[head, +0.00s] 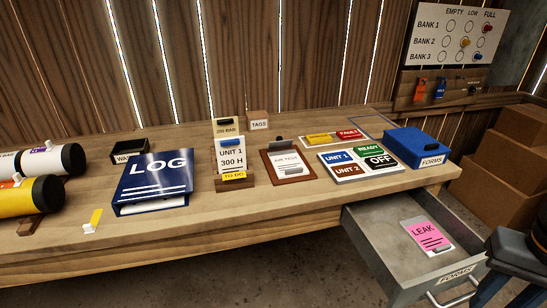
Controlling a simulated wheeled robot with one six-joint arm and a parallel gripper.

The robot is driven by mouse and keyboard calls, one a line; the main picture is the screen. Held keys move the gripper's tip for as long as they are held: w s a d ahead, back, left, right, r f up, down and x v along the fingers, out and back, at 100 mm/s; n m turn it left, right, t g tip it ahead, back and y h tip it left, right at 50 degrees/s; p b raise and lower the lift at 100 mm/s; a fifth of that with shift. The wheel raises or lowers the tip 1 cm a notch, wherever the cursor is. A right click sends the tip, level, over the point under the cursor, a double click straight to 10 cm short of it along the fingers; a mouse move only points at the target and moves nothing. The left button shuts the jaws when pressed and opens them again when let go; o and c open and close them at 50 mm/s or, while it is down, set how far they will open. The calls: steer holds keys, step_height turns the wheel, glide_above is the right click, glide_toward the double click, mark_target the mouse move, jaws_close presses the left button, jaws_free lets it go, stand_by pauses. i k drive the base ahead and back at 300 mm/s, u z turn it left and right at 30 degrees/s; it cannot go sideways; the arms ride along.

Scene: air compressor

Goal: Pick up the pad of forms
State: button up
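A pad with a pink top sheet marked LEAK (427,236) lies in the open drawer (372,222) below the right end of the bench. The pad lies flat toward the drawer's front right, with grey at its far end and a small dark and white piece at its near edge. The drawer's front carries a label that seems to read FORMS and a metal handle. A blue box labelled FORMS (418,143) stands shut on the bench above the drawer. I do not see my gripper clearly anywhere in the head view.
A dark stool-like thing (515,252), cut off by the right edge, stands close to the drawer front. The bench (270,205) holds a blue LOG binder (155,177), a clipboard (288,163), coloured signs and cylinders at left. Brown boxes (505,165) stand at right. Floor left of the drawer is clear.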

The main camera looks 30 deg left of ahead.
mark_target(288, 163)
steer(key=u, duration=0.65)
steer(key=i, duration=0.7)
steer(key=u, duration=1.15)
steer(key=i, duration=0.25)
steer(key=u, duration=0.2)
